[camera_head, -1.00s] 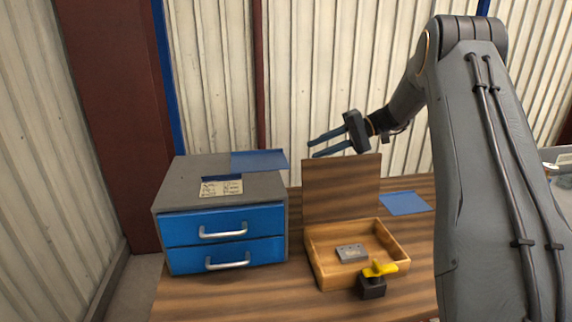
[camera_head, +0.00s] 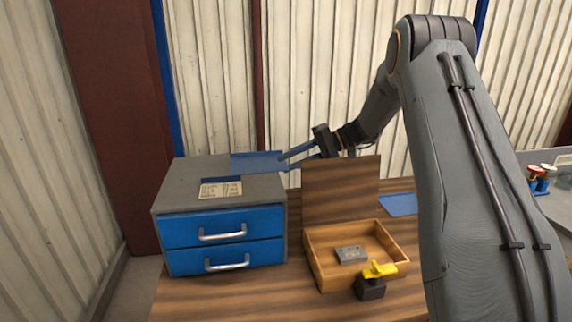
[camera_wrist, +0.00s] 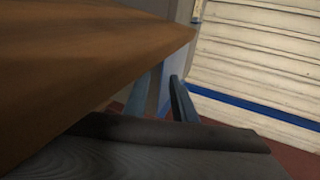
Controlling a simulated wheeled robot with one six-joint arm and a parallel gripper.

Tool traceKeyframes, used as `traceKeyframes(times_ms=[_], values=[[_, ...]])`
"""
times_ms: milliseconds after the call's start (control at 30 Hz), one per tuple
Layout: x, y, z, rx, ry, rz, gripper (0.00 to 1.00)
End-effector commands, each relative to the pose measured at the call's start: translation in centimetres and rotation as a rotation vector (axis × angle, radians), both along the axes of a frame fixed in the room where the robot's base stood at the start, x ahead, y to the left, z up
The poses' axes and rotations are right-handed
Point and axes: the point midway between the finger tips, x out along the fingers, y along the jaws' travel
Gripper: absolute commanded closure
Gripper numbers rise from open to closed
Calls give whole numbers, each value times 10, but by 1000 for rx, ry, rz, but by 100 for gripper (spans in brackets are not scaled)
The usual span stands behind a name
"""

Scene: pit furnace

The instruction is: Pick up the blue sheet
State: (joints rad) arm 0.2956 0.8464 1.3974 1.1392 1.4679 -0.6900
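A flat blue sheet (camera_head: 255,162) lies on top of the grey cabinet (camera_head: 180,185), its right end reaching past the cabinet's right edge. A second blue sheet (camera_head: 399,205) lies on the table at the right, partly hidden by my arm. My gripper (camera_head: 285,161) points left at the first sheet's right end, its two fingers apart. In the wrist view the fingers (camera_wrist: 168,84) also stand apart, with a bluish patch between them that may be the sheet. I cannot tell whether either finger touches it.
An upright brown board (camera_head: 341,188) stands just below my gripper, behind a wooden tray (camera_head: 318,268) holding a grey block (camera_head: 351,254). A yellow-handled black device (camera_head: 371,287) stands at the tray's front. A paper label (camera_head: 220,189) lies on the cabinet. The wall is close behind.

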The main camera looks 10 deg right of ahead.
Motion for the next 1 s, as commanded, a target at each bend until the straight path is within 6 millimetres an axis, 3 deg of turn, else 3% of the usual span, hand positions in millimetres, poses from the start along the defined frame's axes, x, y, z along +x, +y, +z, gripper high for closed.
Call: traceKeyframes(times_ms=[233, 500, 867, 1000], values=[[0, 0, 0, 0, 0, 0, 77], [0, 0, 0, 0, 0, 0, 99], [-1, 0, -2, -3, 3, 1, 100], [-1, 0, 9, -4, 2, 1, 100]])
